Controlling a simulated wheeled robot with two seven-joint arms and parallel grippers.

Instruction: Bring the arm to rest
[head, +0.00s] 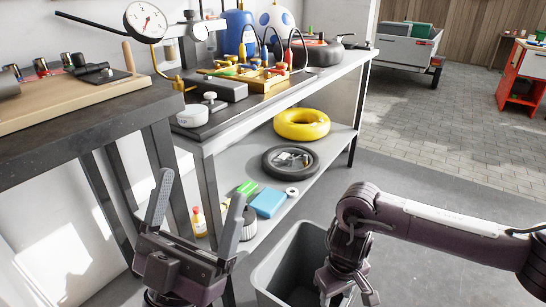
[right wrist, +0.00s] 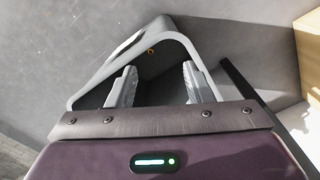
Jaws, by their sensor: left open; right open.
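My left gripper (head: 203,185) stands at the lower left of the head view, fingers pointing up and spread apart, with nothing between them. It is in front of the workbench's legs. My right arm (head: 440,220) comes in from the right, its elbow bent. My right gripper (head: 347,292) hangs down at the grey bin (head: 272,272), and its fingertips are partly cut off by the bottom edge. In the right wrist view, the right gripper (right wrist: 157,72) has its two fingers apart over the bin's opening (right wrist: 180,37). Nothing shows between them.
The workbench (head: 215,140) holds tools and a dial gauge (head: 145,20). Its lower shelf (head: 325,150) carries a yellow ring (head: 302,124), a black tyre (head: 275,172) and a blue box (head: 268,202). Paved floor (head: 440,120) lies clear beyond my right arm. A red cabinet (head: 522,75) stands far right.

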